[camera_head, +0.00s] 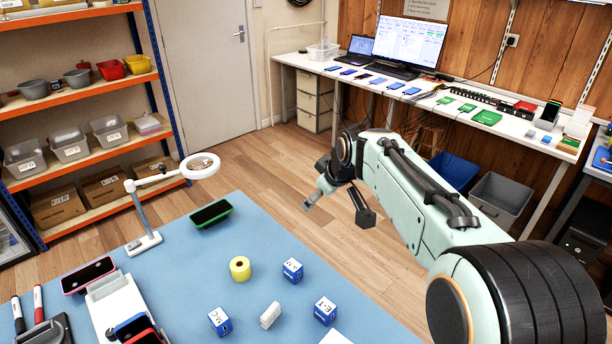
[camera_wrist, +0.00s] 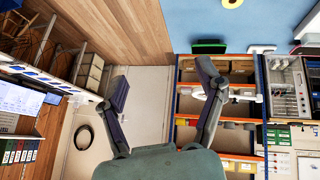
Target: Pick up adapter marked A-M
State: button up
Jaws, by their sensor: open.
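Three blue-and-white cube adapters are on the blue table mat (camera_head: 270,240): one at the back right (camera_head: 293,270), one at the front left (camera_head: 220,321) and one at the front right (camera_head: 325,311). Their lettering is small. The front-left one seems to read M-C and the front-right one starts with E. I cannot read the back one, so I cannot tell which is A-M. My gripper (camera_head: 338,207) is open and empty, beyond the mat's far right edge, over the floor. Its two spread fingers also show in the wrist view (camera_wrist: 163,88), with no adapter in that view.
A yellow roll (camera_head: 240,268) and a small white block (camera_head: 270,315) lie among the cubes. The mat's far right part is clear.

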jog(key=g, duration=0.1)
send_over(294, 266)
jog(key=d, duration=0.3)
notch_tip(294, 266, down, 10)
jog(key=f, duration=0.4)
jog(key=a+f+g, duration=0.1)
jog(key=f, duration=0.4)
jog(key=s+f+g, duration=0.1)
jog(key=f, duration=0.3)
jog(key=shift+s+a+f+y, duration=0.1)
jog(key=shift+a+f+y, duration=0.15)
jog(key=shift+y, duration=0.15)
jog(key=shift+g, duration=0.3)
jog(key=x, duration=0.5)
jog(key=shift+w+a+f, duration=0.2)
jog(key=shift+f, duration=0.45)
jog(key=c, duration=1.2)
